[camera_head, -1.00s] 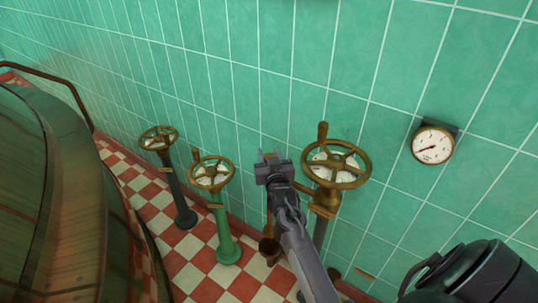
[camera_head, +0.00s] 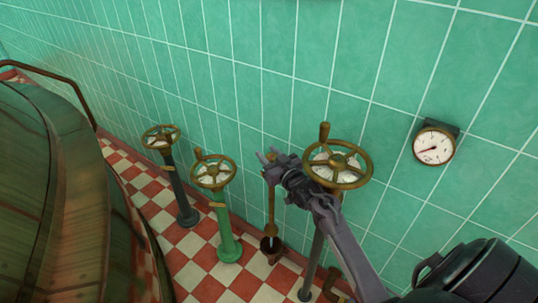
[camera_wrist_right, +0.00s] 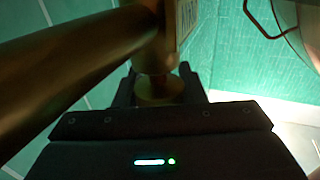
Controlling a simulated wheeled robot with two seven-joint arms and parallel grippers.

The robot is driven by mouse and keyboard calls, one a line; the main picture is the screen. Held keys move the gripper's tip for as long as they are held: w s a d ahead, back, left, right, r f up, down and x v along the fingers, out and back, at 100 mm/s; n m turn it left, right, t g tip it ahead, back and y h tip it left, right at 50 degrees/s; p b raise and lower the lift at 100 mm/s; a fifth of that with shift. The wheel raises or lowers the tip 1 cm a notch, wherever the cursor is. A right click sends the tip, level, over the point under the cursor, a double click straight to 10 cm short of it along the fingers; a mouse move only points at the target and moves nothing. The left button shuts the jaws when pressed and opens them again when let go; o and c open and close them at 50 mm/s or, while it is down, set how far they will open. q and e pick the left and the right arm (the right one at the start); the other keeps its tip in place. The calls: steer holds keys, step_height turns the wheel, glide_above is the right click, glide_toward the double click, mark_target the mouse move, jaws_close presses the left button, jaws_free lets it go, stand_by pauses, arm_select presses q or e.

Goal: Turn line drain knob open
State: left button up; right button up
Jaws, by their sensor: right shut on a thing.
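My right gripper (camera_head: 268,157) is in front of the tiled wall, left of the rightmost handwheel. In the right wrist view its dark fingers (camera_wrist_right: 160,92) are shut on a small brass knob (camera_wrist_right: 158,84), which I take to be the line drain knob. The knob sits at the end of a short brass body beside a thick brass pipe (camera_wrist_right: 75,70). In the head view the gripper hides the knob. A thin brass pipe (camera_head: 271,212) runs down below the gripper to a dark cup (camera_head: 270,246) near the floor. My left gripper is not in view.
The right handwheel (camera_head: 338,164) is close beside my right wrist. Two more handwheels (camera_head: 213,172) (camera_head: 161,137) stand on posts to the left. A pressure gauge (camera_head: 434,146) hangs on the wall at right. A large copper vessel (camera_head: 50,200) fills the left side.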

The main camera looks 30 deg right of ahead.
steer(key=o, duration=1)
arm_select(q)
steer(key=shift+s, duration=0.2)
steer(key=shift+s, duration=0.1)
arm_select(e)
steer(key=shift+m+h, duration=0.3)
steer(key=shift+h, duration=0.2)
